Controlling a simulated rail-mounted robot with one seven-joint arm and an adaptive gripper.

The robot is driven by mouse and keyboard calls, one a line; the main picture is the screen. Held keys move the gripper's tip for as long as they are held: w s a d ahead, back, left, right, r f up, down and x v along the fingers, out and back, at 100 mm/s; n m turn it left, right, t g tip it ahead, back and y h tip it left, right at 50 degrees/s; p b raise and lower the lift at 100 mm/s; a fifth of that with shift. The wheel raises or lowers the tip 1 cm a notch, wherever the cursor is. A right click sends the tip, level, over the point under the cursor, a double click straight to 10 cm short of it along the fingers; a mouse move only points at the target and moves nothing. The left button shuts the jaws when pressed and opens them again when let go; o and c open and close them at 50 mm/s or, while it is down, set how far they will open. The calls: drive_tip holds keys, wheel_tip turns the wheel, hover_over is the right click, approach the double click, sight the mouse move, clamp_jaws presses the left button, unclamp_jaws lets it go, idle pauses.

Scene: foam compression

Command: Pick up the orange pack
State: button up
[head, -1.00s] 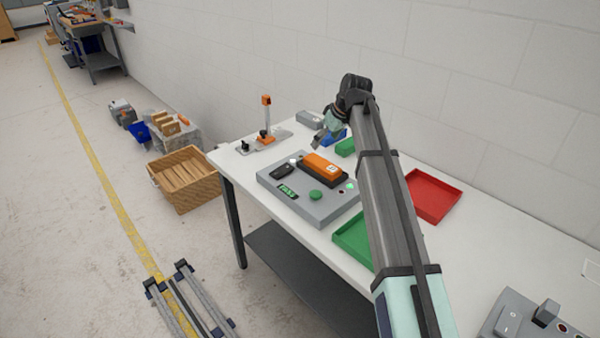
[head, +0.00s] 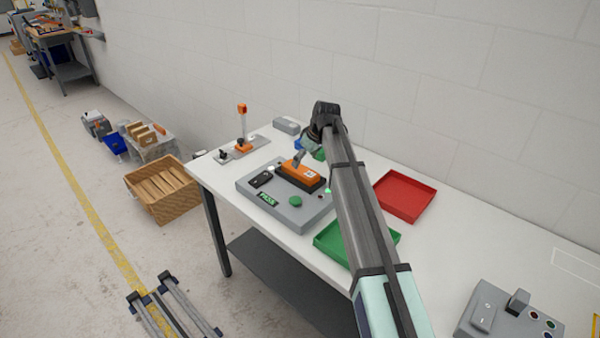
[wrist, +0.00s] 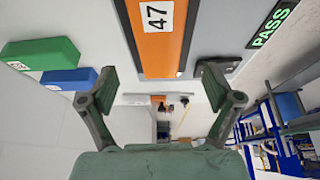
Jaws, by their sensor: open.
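The orange pack (head: 303,173) lies in a dark holder on top of a grey test box (head: 318,213) on the white table. In the wrist view the orange pack (wrist: 157,52) shows a white label reading 47 and runs up out of the frame. My gripper (head: 300,160) is over the pack in the head view, partly hidden by my arm. In the wrist view my gripper (wrist: 158,82) is open and empty, with one finger to each side of the pack's line. I cannot tell the exact height of the fingertips above it.
The box has a PASS display (head: 268,199) and a green button (head: 295,201). A green tray (head: 329,246) and a red tray (head: 405,197) lie to the right. A green block (wrist: 40,54) and a blue block (wrist: 68,80) are nearby. An orange-handled clamp (head: 243,130) stands at the left.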

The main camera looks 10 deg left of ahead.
sight(300, 169)
drive_tip(key=shift+p+x, duration=1)
drive_tip(key=shift+x, duration=1.85)
drive_tip(key=shift+s, duration=0.1)
drive_tip(key=c, duration=1.4)
drive_tip(key=shift+r, duration=0.15)
